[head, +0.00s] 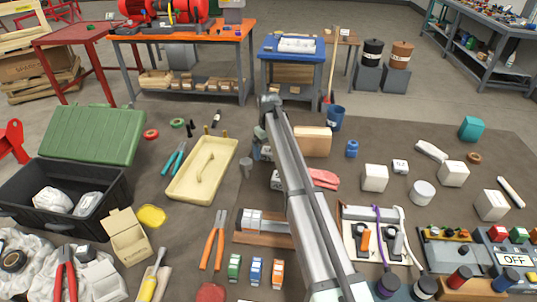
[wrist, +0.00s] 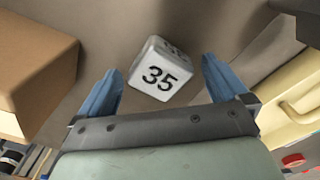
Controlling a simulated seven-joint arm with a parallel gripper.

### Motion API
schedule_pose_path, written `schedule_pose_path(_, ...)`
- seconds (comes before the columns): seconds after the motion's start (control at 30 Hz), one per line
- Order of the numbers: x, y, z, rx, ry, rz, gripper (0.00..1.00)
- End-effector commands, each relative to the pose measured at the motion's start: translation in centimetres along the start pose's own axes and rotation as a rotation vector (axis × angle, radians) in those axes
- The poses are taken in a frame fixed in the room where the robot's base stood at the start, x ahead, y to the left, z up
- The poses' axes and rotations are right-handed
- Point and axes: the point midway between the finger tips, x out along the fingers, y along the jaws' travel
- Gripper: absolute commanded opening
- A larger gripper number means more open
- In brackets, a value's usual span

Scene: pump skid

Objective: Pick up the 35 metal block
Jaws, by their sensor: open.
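The 35 metal block (wrist: 160,70) is a pale grey cube with rounded edges and a black "35" on the face toward the wrist camera. It stands on the brown mat, turned a little at an angle. My gripper (wrist: 161,75) is open, with one blue finger to each side of the block in the wrist view. The fingers appear apart from the block, and nothing is held. In the head view I cannot make out the block clearly; my arm covers much of that area.
A tan box (wrist: 38,65) stands left of the gripper in the wrist view, and also in the head view (head: 313,141). A cream tray (wrist: 290,100) lies on the other side (head: 188,188).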

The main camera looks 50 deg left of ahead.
Motion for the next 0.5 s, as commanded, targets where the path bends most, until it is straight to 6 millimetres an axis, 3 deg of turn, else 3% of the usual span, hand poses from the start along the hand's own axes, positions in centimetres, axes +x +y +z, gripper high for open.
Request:
schedule_pose_path(0.1,-0.04,0.00,0.00,0.000,0.000,0.000,0.98)
schedule_pose_path(0.5,-0.07,0.00,0.00,0.000,0.000,0.000,0.60)
